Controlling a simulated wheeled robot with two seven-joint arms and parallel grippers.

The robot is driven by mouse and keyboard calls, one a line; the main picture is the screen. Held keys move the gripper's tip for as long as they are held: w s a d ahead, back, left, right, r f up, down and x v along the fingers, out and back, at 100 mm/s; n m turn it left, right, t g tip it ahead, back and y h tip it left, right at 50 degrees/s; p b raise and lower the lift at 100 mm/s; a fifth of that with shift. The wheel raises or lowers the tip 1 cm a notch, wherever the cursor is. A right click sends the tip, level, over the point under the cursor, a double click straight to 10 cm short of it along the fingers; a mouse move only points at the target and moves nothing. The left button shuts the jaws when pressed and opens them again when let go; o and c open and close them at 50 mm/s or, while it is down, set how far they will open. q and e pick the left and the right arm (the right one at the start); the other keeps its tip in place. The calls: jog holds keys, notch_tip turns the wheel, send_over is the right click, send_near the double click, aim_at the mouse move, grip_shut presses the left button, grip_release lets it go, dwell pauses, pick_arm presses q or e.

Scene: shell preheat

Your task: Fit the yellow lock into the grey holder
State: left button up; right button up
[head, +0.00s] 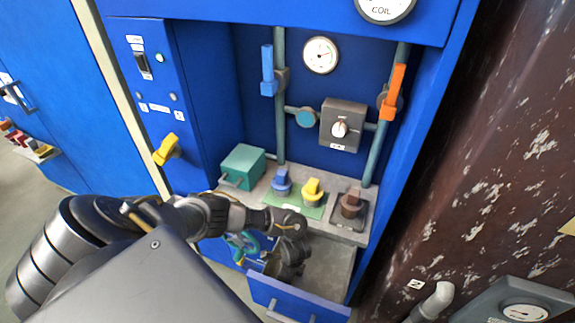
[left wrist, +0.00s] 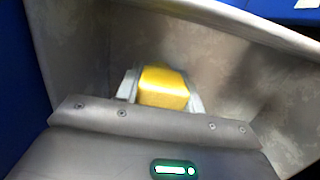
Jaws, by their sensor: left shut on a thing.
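My left gripper (head: 287,268) reaches down into an open blue drawer. In the left wrist view it is shut on a yellow block (left wrist: 163,87) with rounded edges, taken to be the yellow lock. The block sits between two pale grey fingers, and its lower part is hidden. In the head view the gripper hides it. A yellow knob-shaped piece (head: 312,191) stands on a green plate on the shelf above the drawer. I cannot make out with certainty which part is the grey holder. My right gripper is not in view.
The blue drawer front (head: 298,303) is pulled out below the shelf. A blue knob (head: 281,181), a brown knob (head: 351,203) on a dark base and a teal box (head: 243,166) stand on the shelf. A blue handle (head: 267,70) and an orange handle (head: 393,90) are on pipes.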

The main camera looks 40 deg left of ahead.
pick_arm(q)
jog(key=shift+f, duration=0.5)
jog(key=shift+f, duration=0.2)
jog(key=o, duration=1)
